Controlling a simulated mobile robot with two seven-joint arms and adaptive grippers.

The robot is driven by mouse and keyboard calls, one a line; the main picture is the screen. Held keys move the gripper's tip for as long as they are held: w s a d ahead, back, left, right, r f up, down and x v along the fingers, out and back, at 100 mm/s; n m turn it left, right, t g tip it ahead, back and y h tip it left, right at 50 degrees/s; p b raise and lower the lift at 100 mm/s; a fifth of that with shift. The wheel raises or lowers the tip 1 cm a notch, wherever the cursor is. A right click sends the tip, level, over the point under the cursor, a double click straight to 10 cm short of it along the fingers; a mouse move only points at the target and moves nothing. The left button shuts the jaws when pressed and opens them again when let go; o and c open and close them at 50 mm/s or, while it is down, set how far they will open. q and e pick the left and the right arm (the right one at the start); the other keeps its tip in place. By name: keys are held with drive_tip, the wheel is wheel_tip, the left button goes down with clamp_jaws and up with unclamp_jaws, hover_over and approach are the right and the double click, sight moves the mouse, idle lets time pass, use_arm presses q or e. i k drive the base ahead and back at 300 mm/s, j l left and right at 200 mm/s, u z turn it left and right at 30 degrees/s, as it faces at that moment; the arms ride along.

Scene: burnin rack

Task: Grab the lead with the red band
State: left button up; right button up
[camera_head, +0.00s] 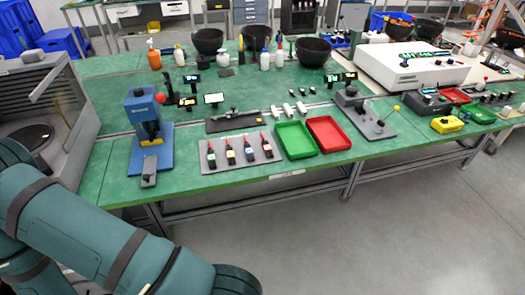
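Several short leads with dark bodies and red upper parts lie side by side on a grey board (217,165) near the front edge of the green bench. Each has a small coloured band. The rightmost lead (267,147) seems to have a reddish band, while the one at the left (211,157) and those between look lighter, yellowish or bluish; the colours are too small to be sure. My teal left arm crosses the lower left, in front of the bench, but its gripper is out of frame. My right gripper is not in view. Nothing touches the leads.
A green tray (294,140) and a red tray (328,134) sit right of the board. A blue press (147,120) stands left of it, beside a grey machine (45,110). A fixture with a yellow-knobbed lever (371,120) is farther right. The floor in front is clear.

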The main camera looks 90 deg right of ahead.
sight(267, 149)
drive_tip(key=z, duration=2.85)
